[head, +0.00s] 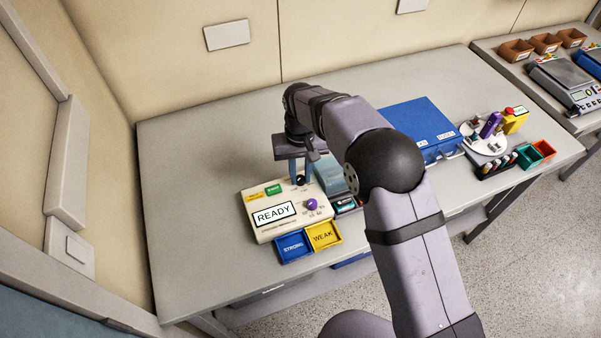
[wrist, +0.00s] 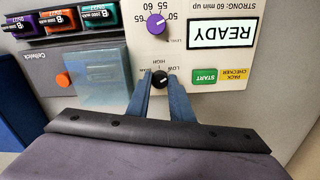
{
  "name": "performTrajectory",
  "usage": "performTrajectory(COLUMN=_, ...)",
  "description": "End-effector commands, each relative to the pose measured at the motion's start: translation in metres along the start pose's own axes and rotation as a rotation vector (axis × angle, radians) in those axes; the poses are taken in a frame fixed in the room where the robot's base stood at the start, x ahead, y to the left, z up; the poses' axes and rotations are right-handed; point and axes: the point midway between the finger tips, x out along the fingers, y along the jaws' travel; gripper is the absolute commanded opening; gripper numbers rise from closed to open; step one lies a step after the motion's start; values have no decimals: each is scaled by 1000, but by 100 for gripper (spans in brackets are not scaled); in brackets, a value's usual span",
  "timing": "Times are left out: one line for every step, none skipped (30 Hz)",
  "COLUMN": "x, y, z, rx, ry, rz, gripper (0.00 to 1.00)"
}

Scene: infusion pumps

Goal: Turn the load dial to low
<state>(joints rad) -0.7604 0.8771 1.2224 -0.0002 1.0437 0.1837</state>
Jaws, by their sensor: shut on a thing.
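The pack checker (head: 285,211) is a cream box on the table with a READY screen (head: 273,214); the screen also shows in the wrist view (wrist: 222,33). The load dial (wrist: 160,79) is a small black knob on the checker, with small labels around it, LOW on one side and HIGH near the middle in the wrist view. My gripper (wrist: 160,82) is shut on the dial, with a blue finger on each side. It also shows in the head view (head: 300,178). I cannot tell clearly which label the dial points to.
A purple level knob (wrist: 156,22) and a green START button (wrist: 204,76) sit near the dial. Blue STRONG (head: 293,246) and yellow WEAK (head: 324,235) trays lie in front. The table's left side is clear.

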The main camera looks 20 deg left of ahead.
Motion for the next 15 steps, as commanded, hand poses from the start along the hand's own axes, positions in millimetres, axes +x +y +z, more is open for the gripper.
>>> performTrajectory(x=-2, y=0, z=-2, rx=4, ry=7, rz=-1, gripper=0)
performTrajectory(x=-2, y=0, z=-2, rx=5, ry=7, rz=-1, gripper=0)
performTrajectory(x=-2, y=0, z=-2, rx=6, ry=8, rz=-1, gripper=0)
performTrajectory(x=-2, y=0, z=-2, rx=6, ry=8, rz=-2, gripper=0)
performTrajectory(x=-2, y=0, z=-2, rx=6, ry=8, rz=-2, gripper=0)
performTrajectory(x=-2, y=0, z=-2, rx=5, ry=8, rz=-2, gripper=0)
performTrajectory(x=-2, y=0, z=-2, rx=5, ry=8, rz=-2, gripper=0)
performTrajectory(x=-2, y=0, z=-2, rx=5, ry=8, rz=-2, gripper=0)
performTrajectory(x=-2, y=0, z=-2, rx=5, ry=8, rz=-2, gripper=0)
performTrajectory(x=-2, y=0, z=-2, rx=5, ry=8, rz=-2, gripper=0)
performTrajectory(x=-2, y=0, z=-2, rx=5, ry=8, rz=-2, gripper=25)
performTrajectory(x=-2, y=0, z=-2, rx=5, ry=8, rz=-2, gripper=34)
performTrajectory(x=-2, y=0, z=-2, rx=5, ry=8, rz=-2, gripper=39)
performTrajectory(x=-2, y=0, z=-2, rx=5, ry=7, rz=-2, gripper=39)
performTrajectory(x=-2, y=0, z=-2, rx=4, ry=6, rz=-1, gripper=39)
